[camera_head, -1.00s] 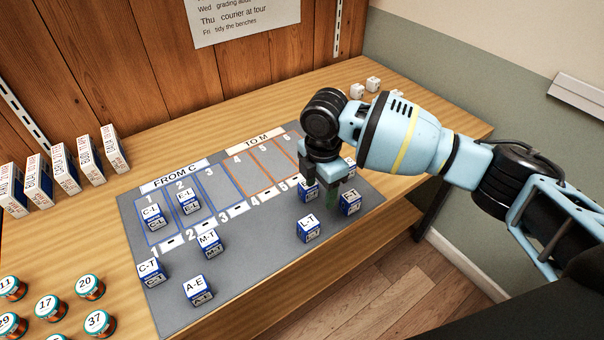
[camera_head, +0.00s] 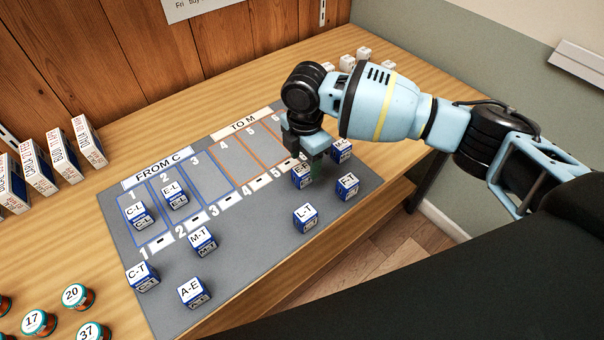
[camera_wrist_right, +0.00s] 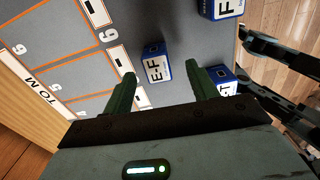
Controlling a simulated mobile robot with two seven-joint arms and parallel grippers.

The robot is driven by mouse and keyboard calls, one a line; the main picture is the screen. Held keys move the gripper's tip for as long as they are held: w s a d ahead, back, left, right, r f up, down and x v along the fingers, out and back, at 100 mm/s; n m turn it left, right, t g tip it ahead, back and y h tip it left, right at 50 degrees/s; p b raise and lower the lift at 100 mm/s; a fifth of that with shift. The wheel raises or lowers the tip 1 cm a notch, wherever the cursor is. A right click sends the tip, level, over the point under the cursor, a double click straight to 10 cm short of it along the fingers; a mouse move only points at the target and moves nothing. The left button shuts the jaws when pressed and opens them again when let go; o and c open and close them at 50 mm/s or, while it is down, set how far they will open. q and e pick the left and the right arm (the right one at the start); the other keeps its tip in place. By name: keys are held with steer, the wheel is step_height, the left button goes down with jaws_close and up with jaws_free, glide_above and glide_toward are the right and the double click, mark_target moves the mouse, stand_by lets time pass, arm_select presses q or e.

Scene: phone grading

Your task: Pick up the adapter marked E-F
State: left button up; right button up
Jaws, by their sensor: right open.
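The blue and white adapter marked E-F (camera_head: 301,177) stands on the grey mat (camera_head: 255,215) in front of the numbered slots. In the head view it is partly hidden by my right gripper (camera_head: 307,160), which hangs over it from behind. In the right wrist view the E-F adapter (camera_wrist_right: 157,66) shows its label clearly. It lies in the gap between the spread fingertips of the right gripper (camera_wrist_right: 162,74), which is open and empty. I cannot tell whether the fingers reach down beside it.
Close by stand the F-T (camera_head: 347,186), L-T (camera_head: 305,218) and M-C (camera_head: 341,150) adapters. Other adapters, such as M-T (camera_head: 203,240) and A-E (camera_head: 193,291), stand further left. Slots 4 to 6 under TO M (camera_head: 243,126) look empty. The mat lies by the table's front edge.

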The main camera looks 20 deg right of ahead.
mark_target(302, 168)
steer(key=f, duration=0.5)
steer(key=shift+w+a, duration=0.2)
steer(key=shift+a, duration=0.05)
steer(key=c, duration=1.1)
steer(key=shift+o, duration=0.2)
step_height(302, 168, up, 10)
steer(key=shift+r, duration=0.1)
